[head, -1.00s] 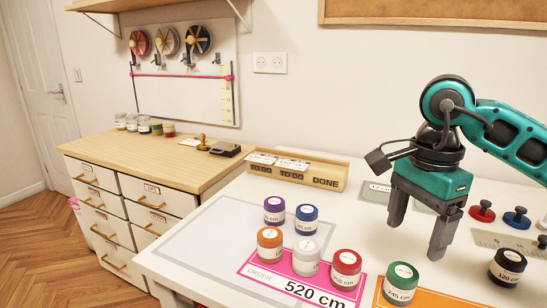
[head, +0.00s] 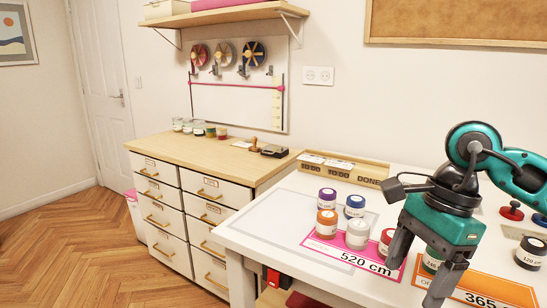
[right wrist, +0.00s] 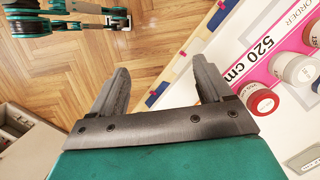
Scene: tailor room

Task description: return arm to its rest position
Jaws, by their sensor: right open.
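My right gripper (head: 420,266) is open and empty above the front edge of the white table (head: 262,237), with its fingers pointing down. In the right wrist view its two fingers (right wrist: 160,72) are spread, with the wooden floor between them. My right arm comes in from the right and partly hides a green-labelled jar (head: 432,262). At the upper left of the right wrist view, a teal and black part of my other arm shows; its jaws cannot be made out.
Purple (head: 327,200), blue (head: 354,206), orange (head: 326,223), white (head: 358,234) and red (head: 387,241) jars stand near or on the pink 520 cm card (head: 322,246). A black jar (head: 530,252) stands right. A wooden tray (head: 372,173) lies behind; drawers (head: 170,220) stand left.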

